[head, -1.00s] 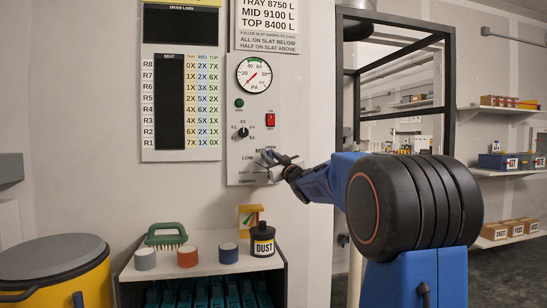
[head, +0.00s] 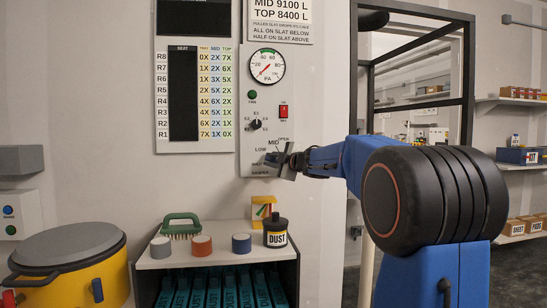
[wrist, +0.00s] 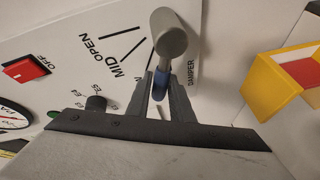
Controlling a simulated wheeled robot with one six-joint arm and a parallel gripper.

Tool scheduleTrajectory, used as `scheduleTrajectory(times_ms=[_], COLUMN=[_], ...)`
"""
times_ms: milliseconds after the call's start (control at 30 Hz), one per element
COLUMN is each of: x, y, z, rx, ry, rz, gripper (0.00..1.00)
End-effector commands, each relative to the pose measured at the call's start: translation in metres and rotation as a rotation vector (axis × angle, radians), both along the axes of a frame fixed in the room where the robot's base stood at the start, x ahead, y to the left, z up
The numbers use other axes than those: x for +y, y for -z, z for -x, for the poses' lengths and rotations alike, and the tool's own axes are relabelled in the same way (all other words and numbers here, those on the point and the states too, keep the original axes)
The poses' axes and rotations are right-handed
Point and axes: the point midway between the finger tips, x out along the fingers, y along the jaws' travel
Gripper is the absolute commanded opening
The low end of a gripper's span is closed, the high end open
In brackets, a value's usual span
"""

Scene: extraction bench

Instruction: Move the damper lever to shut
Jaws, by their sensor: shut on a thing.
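My gripper (wrist: 160,92) is shut on the shaft, one finger on each side, just below the knob.
A red switch (head: 284,111), a dial knob (head: 255,125) and a gauge (head: 267,68) sit above on the panel. Below, a shelf (head: 190,258) holds a black dust bottle (head: 276,236), a brush (head: 181,226) and several small cylinders. A yellow bin (head: 70,270) stands at left.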

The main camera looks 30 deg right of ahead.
Motion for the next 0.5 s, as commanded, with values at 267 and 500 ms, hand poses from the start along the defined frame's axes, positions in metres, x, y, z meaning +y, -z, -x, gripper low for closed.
scheduleTrajectory(times_ms=[267, 500], x=[0.004, 0.004], y=[0.014, 0.022], z=[-0.001, -0.001], rx=[0.055, 0.083], ry=[-0.001, 0.0], rz=[0.19, 0.287], gripper=[0.0, 0.0])
